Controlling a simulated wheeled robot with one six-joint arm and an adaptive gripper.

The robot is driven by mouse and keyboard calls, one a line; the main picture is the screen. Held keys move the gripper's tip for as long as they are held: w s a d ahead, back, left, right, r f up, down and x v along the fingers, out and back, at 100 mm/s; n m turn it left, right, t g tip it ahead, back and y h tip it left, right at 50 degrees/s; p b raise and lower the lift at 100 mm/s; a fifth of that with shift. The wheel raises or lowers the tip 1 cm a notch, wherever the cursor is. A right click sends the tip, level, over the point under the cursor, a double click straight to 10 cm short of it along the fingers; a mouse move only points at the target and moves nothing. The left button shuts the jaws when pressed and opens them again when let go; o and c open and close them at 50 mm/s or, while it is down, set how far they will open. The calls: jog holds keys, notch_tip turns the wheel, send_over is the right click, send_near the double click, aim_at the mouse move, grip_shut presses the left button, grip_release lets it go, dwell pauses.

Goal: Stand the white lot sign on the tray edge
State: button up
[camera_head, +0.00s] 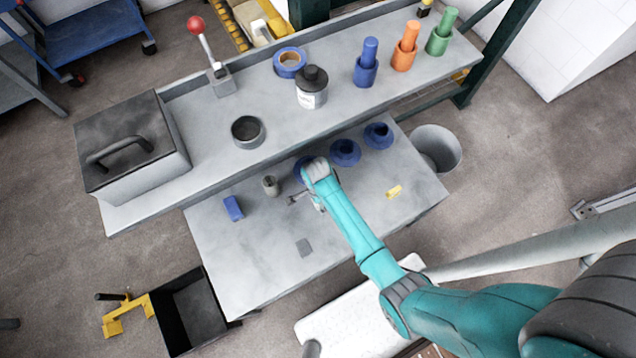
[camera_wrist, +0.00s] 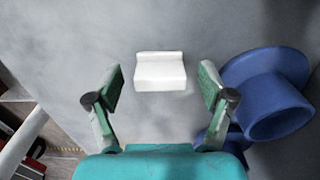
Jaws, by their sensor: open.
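The white lot sign (camera_wrist: 160,72) lies on the grey surface in the wrist view, a small white piece with a raised back part. My gripper (camera_wrist: 161,90) is open, with one finger on each side of the sign and a gap to both. It does not visibly touch the sign. In the head view my gripper (camera_head: 305,198) is low over the lower grey table (camera_head: 262,262), and I cannot make out the sign there. A black open-topped box (camera_head: 168,318) stands at the table's lower left; I cannot tell if it is the tray.
Blue round holders (camera_head: 345,153) stand close behind my gripper; one (camera_wrist: 272,95) is right of the right finger. A grey cylinder (camera_head: 270,186), blue block (camera_head: 233,208) and yellow piece (camera_head: 394,191) are on the table. The raised shelf (camera_head: 190,200) borders it behind. The table's front is mostly clear.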

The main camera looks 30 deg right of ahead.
jog(key=c, duration=1)
jog(key=shift+r, duration=0.1)
